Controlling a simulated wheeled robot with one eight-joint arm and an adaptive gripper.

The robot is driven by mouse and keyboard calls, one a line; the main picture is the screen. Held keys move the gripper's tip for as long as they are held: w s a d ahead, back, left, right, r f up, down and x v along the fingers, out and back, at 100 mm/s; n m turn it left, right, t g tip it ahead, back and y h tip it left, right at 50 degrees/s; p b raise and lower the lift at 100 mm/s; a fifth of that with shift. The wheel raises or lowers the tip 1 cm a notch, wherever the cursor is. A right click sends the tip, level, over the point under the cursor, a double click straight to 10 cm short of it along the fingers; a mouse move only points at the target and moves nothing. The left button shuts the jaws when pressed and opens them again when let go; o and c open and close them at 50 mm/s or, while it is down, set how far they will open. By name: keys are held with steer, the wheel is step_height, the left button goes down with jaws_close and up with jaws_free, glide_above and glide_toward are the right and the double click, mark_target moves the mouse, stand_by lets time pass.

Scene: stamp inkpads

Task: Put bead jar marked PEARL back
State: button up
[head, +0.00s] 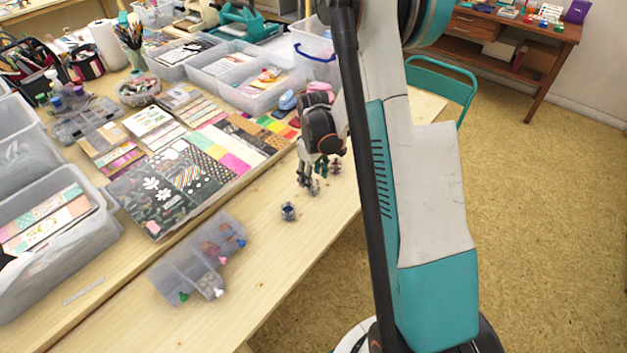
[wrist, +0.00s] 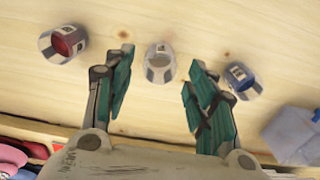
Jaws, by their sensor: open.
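Three small bead jars stand in a row in the wrist view: a jar with red contents (wrist: 63,44) at left, a jar with pale contents (wrist: 159,64) in the middle and a jar with blue contents (wrist: 240,80) at right. Their lettering is too small to read, so I cannot confirm which says PEARL. My gripper (wrist: 161,58) is open, with its fingertips on either side of the pale jar and visible gaps to it. In the head view my gripper (head: 312,187) is low over the table, behind the blue jar (head: 288,211); its fingers largely hide the pale jar.
A clear compartment tray (head: 172,283) with small coloured items lies nearer on the table; its corner shows in the wrist view (wrist: 292,134). Patterned paper sheets (head: 153,203) cover the table to the left. Bare wood is free around the blue jar.

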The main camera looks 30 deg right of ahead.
step_height(320, 180, up, 8)
steer(key=p, duration=0.2)
steer(key=shift+r, duration=0.15)
stand_by(1.3)
